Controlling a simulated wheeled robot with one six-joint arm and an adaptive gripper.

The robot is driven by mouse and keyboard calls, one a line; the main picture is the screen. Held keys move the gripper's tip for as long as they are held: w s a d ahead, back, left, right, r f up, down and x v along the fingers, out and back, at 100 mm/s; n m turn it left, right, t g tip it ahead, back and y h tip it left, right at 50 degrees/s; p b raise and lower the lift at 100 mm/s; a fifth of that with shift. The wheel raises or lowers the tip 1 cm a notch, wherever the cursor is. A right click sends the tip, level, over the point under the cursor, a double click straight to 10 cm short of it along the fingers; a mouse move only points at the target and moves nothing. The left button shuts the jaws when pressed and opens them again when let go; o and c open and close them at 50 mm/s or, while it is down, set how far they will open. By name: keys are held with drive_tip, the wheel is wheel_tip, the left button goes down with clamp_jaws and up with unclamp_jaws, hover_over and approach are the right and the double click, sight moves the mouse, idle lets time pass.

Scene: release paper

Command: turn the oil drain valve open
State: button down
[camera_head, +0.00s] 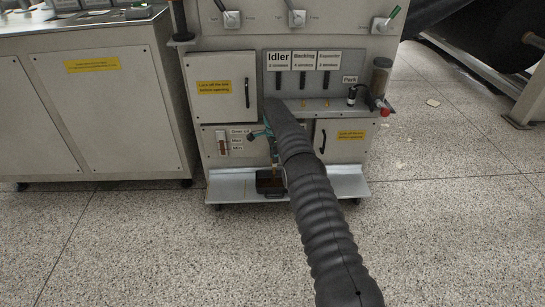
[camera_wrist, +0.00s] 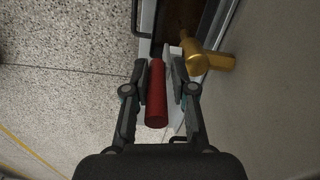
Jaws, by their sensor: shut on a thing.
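The red handle (camera_wrist: 156,100) of the drain valve lies between the two fingers of my gripper (camera_wrist: 161,78) in the wrist view. My gripper is shut on this handle. The brass valve body (camera_wrist: 208,62) is just right of the right finger, close to the cabinet face. In the head view my sleeved arm reaches down to the lower front of the cabinet and hides most of the gripper and the valve. A dark tray (camera_head: 270,186) sits on the low shelf below that spot.
The grey cabinet (camera_head: 205,60) has a low metal shelf (camera_head: 230,188) along its foot. An oil gauge (camera_head: 222,143) is left of my arm, and a door with a black handle is right of it. A bottle (camera_head: 380,77) stands on the upper ledge. Speckled floor in front is clear.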

drive_tip(key=shift+s+d+f, duration=0.1)
drive_tip(key=shift+s+f, duration=0.2)
drive_tip(key=shift+f, duration=0.15)
drive_tip(key=c, duration=1.1)
unclamp_jaws()
drive_tip(key=shift+d, duration=0.1)
drive_tip(key=shift+w+r, duration=0.1)
drive_tip(key=shift+r, duration=3.8)
